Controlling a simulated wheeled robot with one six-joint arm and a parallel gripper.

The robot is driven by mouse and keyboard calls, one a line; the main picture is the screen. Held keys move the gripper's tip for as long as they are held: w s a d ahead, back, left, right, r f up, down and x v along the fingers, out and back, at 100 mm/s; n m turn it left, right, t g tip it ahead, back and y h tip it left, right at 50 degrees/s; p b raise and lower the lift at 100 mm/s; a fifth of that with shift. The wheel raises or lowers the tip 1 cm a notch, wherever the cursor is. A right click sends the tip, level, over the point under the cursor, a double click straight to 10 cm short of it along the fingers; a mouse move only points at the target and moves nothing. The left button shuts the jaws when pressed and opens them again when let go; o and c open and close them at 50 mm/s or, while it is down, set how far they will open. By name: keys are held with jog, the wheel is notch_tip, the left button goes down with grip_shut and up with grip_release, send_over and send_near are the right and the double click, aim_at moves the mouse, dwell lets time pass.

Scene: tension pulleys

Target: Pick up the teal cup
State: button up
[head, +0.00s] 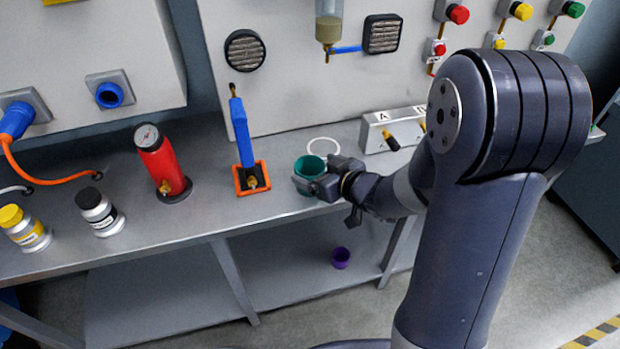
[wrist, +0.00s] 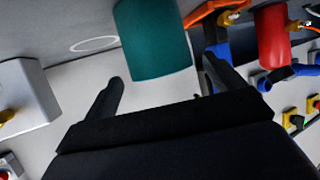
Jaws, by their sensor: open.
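The teal cup (head: 307,168) stands on the grey bench near its front edge, right of the orange-based blue device. My gripper (head: 318,182) is beside the cup's right side, partly covering it. In the wrist view the teal cup (wrist: 152,40) is at top centre, just beyond the gap between my two open fingers (wrist: 164,70). One finger is on either side of that gap. I cannot tell whether a finger touches the cup. No thing shows held in the jaws.
A white ring (head: 323,146) is marked on the bench behind the cup. The blue device (head: 241,132) on its orange base and a red cylinder with gauge (head: 160,160) stand left. A switch box (head: 393,130) is at right. A small purple cup (head: 341,258) is below the bench.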

aim_at(302, 165)
jog(key=shift+f+x, duration=0.1)
jog(key=shift+x, duration=1.25)
jog(key=shift+f+x, duration=0.15)
jog(key=shift+x, duration=1.25)
jog(key=shift+s, duration=0.15)
jog(key=c, duration=1.1)
